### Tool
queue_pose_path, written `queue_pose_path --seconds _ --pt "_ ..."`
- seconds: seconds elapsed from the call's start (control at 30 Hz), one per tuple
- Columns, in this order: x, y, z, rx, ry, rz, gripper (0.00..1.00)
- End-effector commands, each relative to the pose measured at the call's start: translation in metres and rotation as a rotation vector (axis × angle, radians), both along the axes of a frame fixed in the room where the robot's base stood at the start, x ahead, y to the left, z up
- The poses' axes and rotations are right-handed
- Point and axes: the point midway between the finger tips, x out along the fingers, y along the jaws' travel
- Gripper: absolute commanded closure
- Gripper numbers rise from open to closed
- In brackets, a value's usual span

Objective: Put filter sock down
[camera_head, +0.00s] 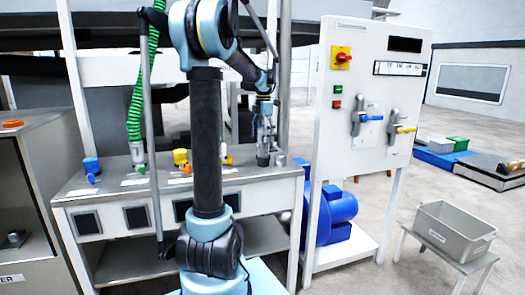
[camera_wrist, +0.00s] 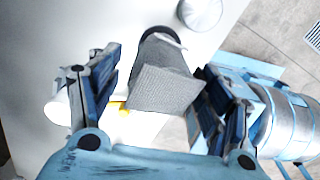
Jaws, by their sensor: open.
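The filter sock (camera_wrist: 165,88), a grey mesh piece with a dark round end, shows between the spread fingers of my gripper (camera_wrist: 158,98) in the wrist view. The left finger stands apart from it. The right finger is close to its edge, and I cannot tell whether they touch. In the head view my gripper (camera_head: 265,138) points down over the right end of the metal bench (camera_head: 250,198). A small dark piece, apparently the sock (camera_head: 263,160), shows below it at the bench top.
A round metal piece (camera_wrist: 200,12) is close by the sock. Blue (camera_head: 91,168) and yellow (camera_head: 181,158) fittings and a green hose (camera_head: 138,95) are farther left on the bench. A white control panel (camera_head: 370,100) stands right. A grey crate (camera_head: 452,230) sits on a low stand.

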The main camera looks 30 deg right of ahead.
Motion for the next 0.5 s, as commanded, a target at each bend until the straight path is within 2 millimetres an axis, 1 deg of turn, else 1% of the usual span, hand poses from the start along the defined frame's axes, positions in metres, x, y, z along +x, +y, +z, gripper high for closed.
queue_pose_path --seconds 0.13,0.4,0.5 --pt "0.0 0.0 -0.011 0.0 0.0 0.0 0.28" --pt "0.0 0.0 -0.048 0.0 0.0 0.0 0.28" --pt "0.0 0.0 -0.056 0.0 0.0 0.0 0.28"
